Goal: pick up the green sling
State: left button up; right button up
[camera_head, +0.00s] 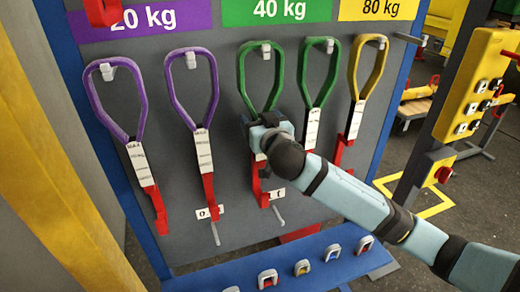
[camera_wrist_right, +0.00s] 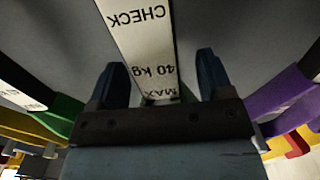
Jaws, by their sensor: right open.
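Two green slings hang on hooks under the green 40 kg sign (camera_head: 276,10). The left green sling (camera_head: 242,72) has its lower part behind my right gripper (camera_head: 252,128). The other green sling (camera_head: 304,72) hangs to its right, clear of the gripper. In the right wrist view, my right gripper (camera_wrist_right: 160,66) is open, with one finger on each side of the white label (camera_wrist_right: 150,42) reading "40 kg" and "CHECK". Whether the fingers touch the label I cannot tell. Below the gripper shows the sling's red end (camera_head: 259,188). My left gripper is not in view.
Two purple slings (camera_head: 174,92) hang to the left and a yellow sling (camera_head: 354,75) to the right, close by. Below stands a blue shelf (camera_head: 215,278) with several shackles. A yellow panel (camera_head: 470,85) stands at the right. Metal pegs (camera_head: 278,215) stick out below the slings.

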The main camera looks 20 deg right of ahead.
grip_shut()
jog(key=shift+r, duration=0.15)
